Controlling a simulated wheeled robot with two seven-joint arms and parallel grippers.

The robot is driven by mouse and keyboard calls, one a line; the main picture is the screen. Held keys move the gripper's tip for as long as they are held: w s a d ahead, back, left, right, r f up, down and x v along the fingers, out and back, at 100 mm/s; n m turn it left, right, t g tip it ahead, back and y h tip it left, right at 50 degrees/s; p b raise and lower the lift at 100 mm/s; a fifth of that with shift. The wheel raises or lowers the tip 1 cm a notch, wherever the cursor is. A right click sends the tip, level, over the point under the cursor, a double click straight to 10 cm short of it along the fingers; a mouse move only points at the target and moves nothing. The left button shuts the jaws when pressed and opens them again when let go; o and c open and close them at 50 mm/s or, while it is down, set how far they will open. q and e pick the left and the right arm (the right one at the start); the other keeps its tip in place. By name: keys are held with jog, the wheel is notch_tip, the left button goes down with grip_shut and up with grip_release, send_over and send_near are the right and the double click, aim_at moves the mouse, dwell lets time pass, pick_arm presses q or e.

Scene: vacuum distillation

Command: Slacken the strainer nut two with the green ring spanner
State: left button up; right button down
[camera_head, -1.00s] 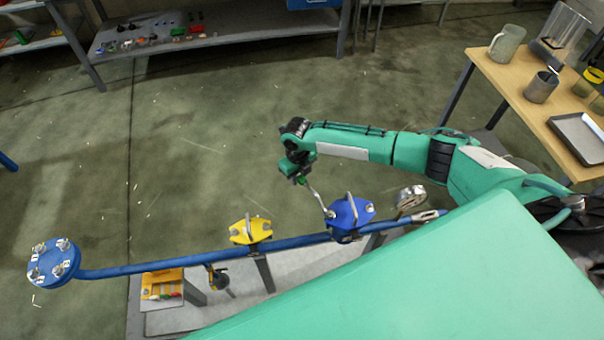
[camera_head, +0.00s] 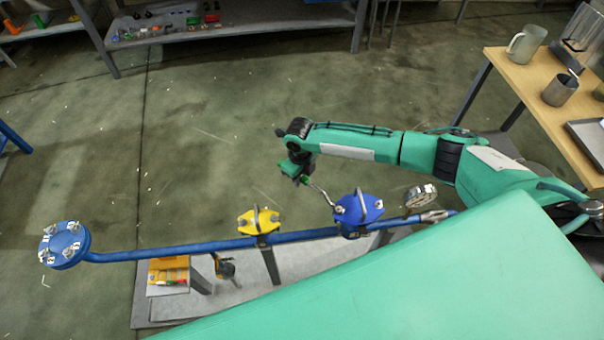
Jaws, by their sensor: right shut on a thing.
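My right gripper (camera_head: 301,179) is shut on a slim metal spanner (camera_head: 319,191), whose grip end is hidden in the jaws. The spanner slants down to the right. Its far end is at the left edge of a blue cover (camera_head: 367,212) with a metal bar across it; I cannot tell whether it sits around a nut there or only beside it. A round blue flange (camera_head: 66,248) with several nuts and small white number labels is at the far left end of the pipe. My left gripper is not in view.
A blue pipe (camera_head: 180,252) runs across, carrying a yellow cover (camera_head: 259,222) on a post. A round gauge (camera_head: 420,196) is right of the blue cover. A wooden table (camera_head: 520,85) with mugs is at right, a shelf (camera_head: 235,27) at the back. The floor between is clear.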

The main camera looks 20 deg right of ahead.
jog(key=shift+s+a+n, duration=0.3)
jog(key=shift+a+n, duration=0.15)
jog(key=shift+a, duration=0.05)
jog(key=shift+s+a+n, duration=0.25)
jog(key=shift+a+n, duration=0.2)
jog(key=shift+a, duration=0.05)
jog(key=shift+s+a+n+b, duration=1.05)
jog(key=shift+n, duration=0.05)
